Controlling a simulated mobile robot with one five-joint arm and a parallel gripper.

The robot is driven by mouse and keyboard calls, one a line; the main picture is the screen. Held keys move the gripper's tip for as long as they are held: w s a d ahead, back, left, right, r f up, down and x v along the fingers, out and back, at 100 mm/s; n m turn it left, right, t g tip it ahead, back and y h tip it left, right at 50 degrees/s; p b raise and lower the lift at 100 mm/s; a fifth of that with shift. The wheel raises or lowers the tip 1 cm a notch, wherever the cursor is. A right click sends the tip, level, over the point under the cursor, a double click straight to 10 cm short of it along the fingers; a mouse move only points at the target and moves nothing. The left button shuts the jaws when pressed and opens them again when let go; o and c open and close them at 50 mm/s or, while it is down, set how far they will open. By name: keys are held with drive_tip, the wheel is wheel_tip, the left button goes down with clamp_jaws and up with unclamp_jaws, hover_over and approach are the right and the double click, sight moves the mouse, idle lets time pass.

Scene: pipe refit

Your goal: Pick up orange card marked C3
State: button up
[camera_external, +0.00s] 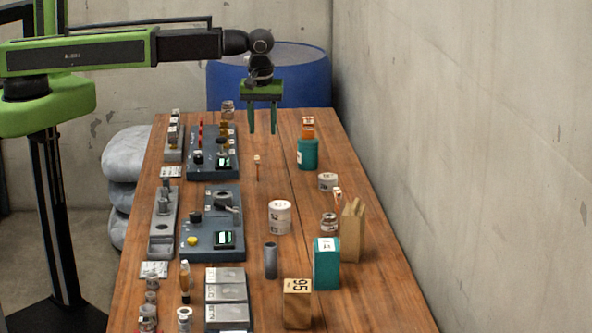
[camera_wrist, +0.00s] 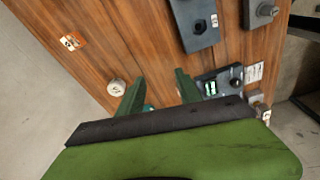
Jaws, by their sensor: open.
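An orange block-like piece with a pale label (camera_external: 307,127) stands at the far right of the table, just behind or on a teal jar (camera_external: 307,155). An orange card with a white label (camera_wrist: 72,41) shows at the upper left of the wrist view. The labels are too small for me to read C3. My gripper (camera_external: 262,131) is open and empty above the far part of the table, left of the orange piece and apart from it. In the wrist view my gripper (camera_wrist: 159,76) points past a white round container (camera_wrist: 116,87), with the card farther left.
Dark control panels (camera_external: 214,150) line the left side of the table. A white tin (camera_external: 280,217), a teal box (camera_external: 326,263), a wooden block (camera_external: 297,303) and a paper bag (camera_external: 352,232) stand nearer. A concrete wall (camera_external: 470,130) runs along the right.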

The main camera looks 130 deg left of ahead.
drive_tip(key=n, duration=0.2)
approach(257, 158)
drive_tip(key=f+b, duration=0.2)
drive_tip(key=b, duration=0.2)
drive_tip(key=f+b, duration=0.2)
drive_tip(key=b, duration=0.2)
drive_tip(key=s+a+f+b, duration=0.1)
drive_tip(key=f+b, duration=0.1)
drive_tip(key=b, duration=0.2)
drive_tip(key=shift+r, duration=0.15)
drive_tip(key=f+b, duration=0.5)
drive_tip(key=shift+s+a+f, duration=0.1)
drive_tip(key=shift+a+f, duration=0.1)
drive_tip(key=shift+a, duration=0.05)
drive_tip(key=shift+r, duration=0.15)
drive_tip(key=shift+c, duration=0.3)
clamp_jaws()
